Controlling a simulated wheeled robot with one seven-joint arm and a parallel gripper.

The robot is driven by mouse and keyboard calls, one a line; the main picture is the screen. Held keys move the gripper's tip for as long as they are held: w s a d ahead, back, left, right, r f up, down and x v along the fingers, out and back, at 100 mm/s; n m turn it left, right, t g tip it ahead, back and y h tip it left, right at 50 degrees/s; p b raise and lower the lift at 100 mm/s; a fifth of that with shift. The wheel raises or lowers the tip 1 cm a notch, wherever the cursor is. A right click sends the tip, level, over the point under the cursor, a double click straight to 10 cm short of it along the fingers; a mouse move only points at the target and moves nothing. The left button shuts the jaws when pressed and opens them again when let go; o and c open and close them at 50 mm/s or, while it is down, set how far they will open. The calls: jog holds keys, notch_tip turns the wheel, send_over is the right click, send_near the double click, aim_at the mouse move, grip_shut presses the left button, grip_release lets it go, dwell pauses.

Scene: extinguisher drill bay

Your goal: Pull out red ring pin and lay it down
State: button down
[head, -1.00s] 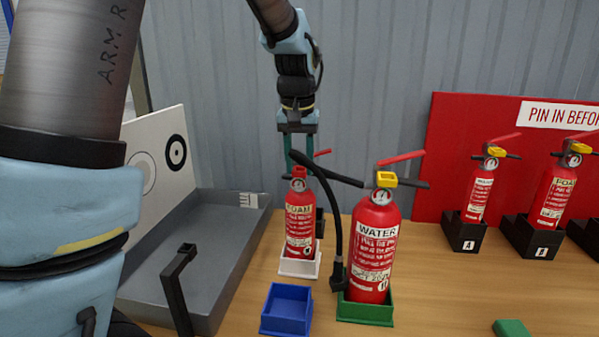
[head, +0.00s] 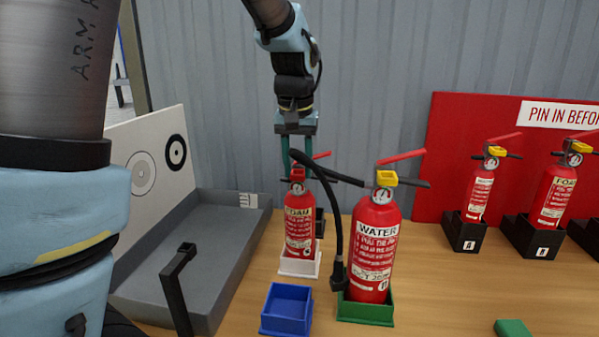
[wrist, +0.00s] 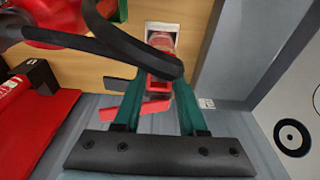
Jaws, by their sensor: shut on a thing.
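The foam extinguisher (head: 299,222) is red and stands upright in a white holder (head: 299,265). The red ring pin (head: 298,174) is at its head, below its red lever, and also shows in the wrist view (wrist: 160,82). My gripper (head: 298,168) reaches down from above with its green fingers shut on the red ring pin. In the wrist view my gripper (wrist: 158,78) has the red pin between its fingertips. The pin still appears to be at the extinguisher's head. A black hose partly hides the fingertips in both views.
The water extinguisher (head: 375,245), with a yellow pin, stands close in front in a green holder (head: 365,312). Its black hose (head: 334,215) arches near my gripper. An empty blue tray (head: 286,308) is in front. A grey tray (head: 215,260) lies left. More extinguishers stand right.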

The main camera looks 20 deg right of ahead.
aim_at(295, 173)
jog(key=shift+s+a+f, duration=0.15)
jog(key=shift+s+a, duration=0.2)
jog(key=shift+s, duration=0.25)
jog(key=shift+s+a+f, duration=0.1)
jog(key=shift+s+a, duration=0.2)
jog(key=shift+s, duration=0.3)
jog(key=shift+s+a, duration=0.1)
jog(key=shift+s, duration=0.05)
jog(key=shift+s+a+b, duration=0.2)
jog(key=shift+s+a, duration=0.1)
jog(key=shift+s, duration=0.25)
jog(key=shift+s+a+b, duration=0.15)
jog(key=shift+s+a, duration=0.15)
jog(key=shift+s, duration=0.35)
